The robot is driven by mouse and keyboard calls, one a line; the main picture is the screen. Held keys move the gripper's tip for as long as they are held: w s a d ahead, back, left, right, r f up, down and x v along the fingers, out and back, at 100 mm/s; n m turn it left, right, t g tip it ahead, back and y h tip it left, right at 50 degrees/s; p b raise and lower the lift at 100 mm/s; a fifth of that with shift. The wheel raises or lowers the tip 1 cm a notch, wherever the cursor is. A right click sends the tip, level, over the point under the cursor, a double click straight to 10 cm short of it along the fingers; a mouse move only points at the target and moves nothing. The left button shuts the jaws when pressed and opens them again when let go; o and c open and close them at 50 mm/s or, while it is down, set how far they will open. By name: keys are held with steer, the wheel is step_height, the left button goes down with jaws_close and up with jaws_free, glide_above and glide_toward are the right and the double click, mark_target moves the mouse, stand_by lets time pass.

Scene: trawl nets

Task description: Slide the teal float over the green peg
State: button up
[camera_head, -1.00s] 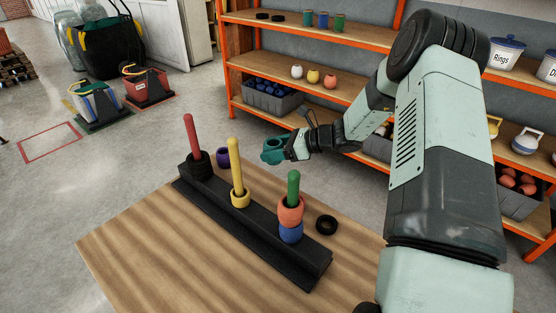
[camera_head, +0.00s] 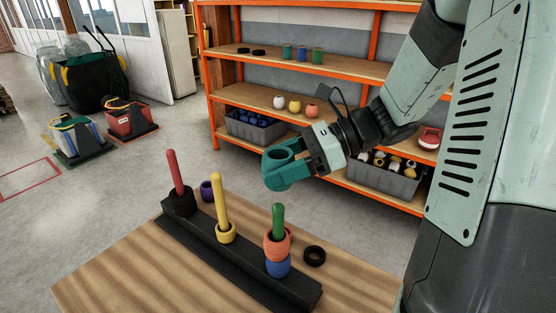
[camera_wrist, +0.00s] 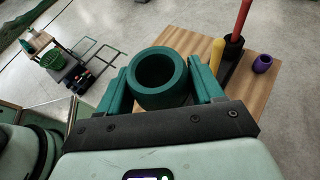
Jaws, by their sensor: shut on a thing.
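The teal float (camera_head: 279,156) is a thick ring held upright between the fingers of my gripper (camera_head: 290,172). In the wrist view the teal float (camera_wrist: 158,80) sits between both green fingers of my gripper (camera_wrist: 160,88), its hole facing up. The green peg (camera_head: 278,220) stands at the right end of the black rack (camera_head: 240,267). An orange float (camera_head: 277,244) and a blue float (camera_head: 278,266) are around its lower part; its upper part is bare. The teal float is above the peg's top in the picture, apart from it. The green peg does not show in the wrist view.
The yellow peg (camera_head: 219,199) carries a yellow float (camera_head: 226,232); the red peg (camera_head: 175,172) has a black float (camera_head: 180,202). A purple float (camera_head: 207,191) and a black ring (camera_head: 314,256) lie on the table (camera_head: 120,262). Orange shelving (camera_head: 330,68) stands behind.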

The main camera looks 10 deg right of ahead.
mark_target(281, 204)
steer(key=shift+f, duration=5.05)
steer(key=o, duration=1.1)
steer(key=shift+d, duration=0.1)
steer(key=v, duration=1)
steer(key=shift+d+r, duration=0.2)
steer(key=shift+r, duration=0.05)
